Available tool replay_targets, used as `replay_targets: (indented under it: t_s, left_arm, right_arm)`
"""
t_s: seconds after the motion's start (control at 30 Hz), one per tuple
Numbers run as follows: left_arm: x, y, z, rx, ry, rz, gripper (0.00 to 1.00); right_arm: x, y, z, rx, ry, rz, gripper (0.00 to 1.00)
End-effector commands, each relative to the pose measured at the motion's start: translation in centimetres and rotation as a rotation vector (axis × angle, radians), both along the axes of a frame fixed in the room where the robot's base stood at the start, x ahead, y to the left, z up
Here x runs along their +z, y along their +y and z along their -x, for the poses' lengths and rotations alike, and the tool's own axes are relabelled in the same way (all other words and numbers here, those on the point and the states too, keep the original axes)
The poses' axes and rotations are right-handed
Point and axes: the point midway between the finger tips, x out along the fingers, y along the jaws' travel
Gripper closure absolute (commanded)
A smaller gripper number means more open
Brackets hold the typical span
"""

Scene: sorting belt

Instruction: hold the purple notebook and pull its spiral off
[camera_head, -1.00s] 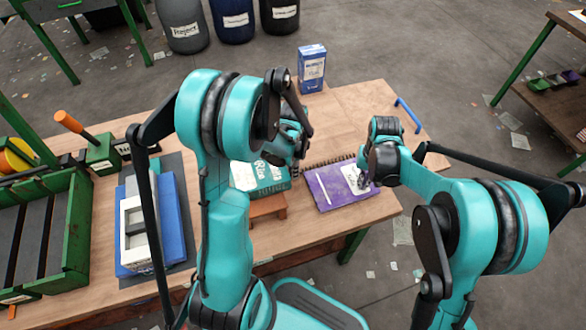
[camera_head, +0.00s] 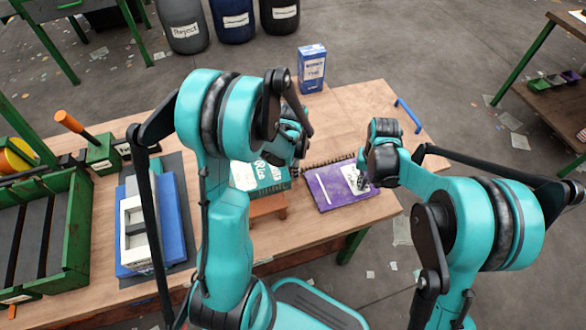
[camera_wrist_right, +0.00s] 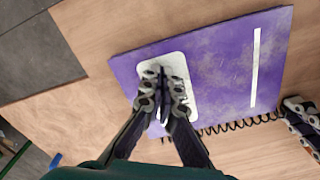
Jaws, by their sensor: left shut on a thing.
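The purple notebook (camera_head: 330,197) lies flat on the table, and its worn cover with a white label and a white stripe fills the middle of the right wrist view (camera_wrist_right: 215,75). The black spiral (camera_wrist_right: 235,126) runs along one long edge; whether it is still threaded there I cannot tell. My left gripper (camera_wrist_right: 304,118) is shut on the spiral's end, just past the notebook's corner. My right gripper (camera_wrist_right: 163,75) is over the label with its fingers close together, at or just above the cover. How far its fingers are closed is unclear.
A teal book (camera_head: 262,176) lies on a small brown stand (camera_head: 268,206) left of the notebook. A blue box (camera_head: 312,68) stands at the back edge. A blue handle (camera_head: 408,115) is at the right. Blue and white containers (camera_head: 172,225) and a green crate (camera_head: 72,235) are left.

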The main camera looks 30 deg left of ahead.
Motion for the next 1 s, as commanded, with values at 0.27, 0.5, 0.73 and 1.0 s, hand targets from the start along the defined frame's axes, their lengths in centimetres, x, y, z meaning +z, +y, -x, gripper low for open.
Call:
replay_targets:
  t_s: [0.27, 0.5, 0.73, 1.0]
  left_arm:
    - [-0.1, 0.0, 0.0, 0.0, 0.0, 0.0, 1.0]
    - [-0.2, 0.0, 0.0, 0.0, 0.001, 0.001, 1.0]
    - [-0.3, -0.1, 0.1, -0.001, 0.001, 0.002, 1.0]
    - [-0.5, -0.1, 0.2, -0.002, 0.003, 0.002, 1.0]
  right_arm:
    - [-0.9, 0.0, 0.1, 0.0, 0.003, 0.0, 1.0]
    - [-1.6, 0.0, 0.2, 0.0, 0.006, 0.001, 1.0]
    - [-2.2, 0.1, 0.2, 0.001, 0.008, 0.0, 1.0]
    - [-2.9, 0.2, 0.3, 0.002, 0.008, -0.002, 1.0]
